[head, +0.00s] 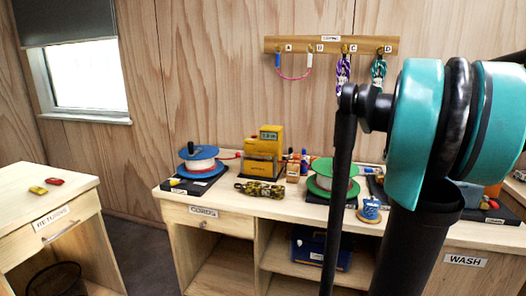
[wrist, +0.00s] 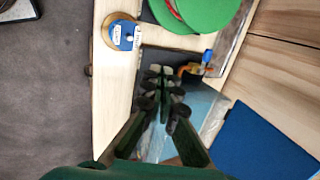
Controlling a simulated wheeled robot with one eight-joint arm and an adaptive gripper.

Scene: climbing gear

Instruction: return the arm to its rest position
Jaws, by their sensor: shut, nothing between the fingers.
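My gripper (wrist: 160,75) shows in the wrist view with its dark fingers together and nothing between them. It points down over the workbench, near a glossy pale-blue surface and a small orange-and-blue item (wrist: 196,67). My arm's teal and black joints fill the right of the head view, with a thin black link hanging down at their left. The gripper itself is not visible in the head view.
The workbench (head: 236,198) holds a blue spool (head: 199,158), yellow device (head: 265,150), camouflage rope bundle (head: 261,190), green spool (head: 333,178) and small blue spool (head: 371,208). A hook rail (head: 331,45) holds cords. The returns table (head: 40,185) stands left, across open floor.

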